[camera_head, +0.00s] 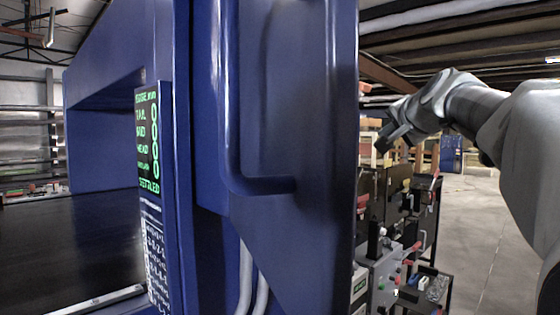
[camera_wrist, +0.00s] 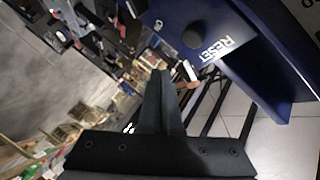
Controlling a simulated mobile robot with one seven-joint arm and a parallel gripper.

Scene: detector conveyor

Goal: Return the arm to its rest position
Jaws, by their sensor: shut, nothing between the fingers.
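My gripper (camera_head: 392,136) is at the upper right in the head view, at the end of my grey arm, to the right of the blue detector cabinet (camera_head: 292,120). In the wrist view the two dark fingers of my gripper (camera_wrist: 160,75) lie together, with nothing between them. A blue panel (camera_wrist: 205,30) with the word RESET and a dark round button (camera_wrist: 195,37) is beyond the fingertips, up and to the right. The fingers appear apart from the panel.
A dark conveyor belt (camera_head: 70,245) runs into the cabinet opening at left. A green-lettered display (camera_head: 148,140) is on the cabinet. A blue handle (camera_head: 262,186) juts from it. A cluttered cart (camera_head: 425,290) stands below my arm. Floor (camera_head: 475,235) is open at right.

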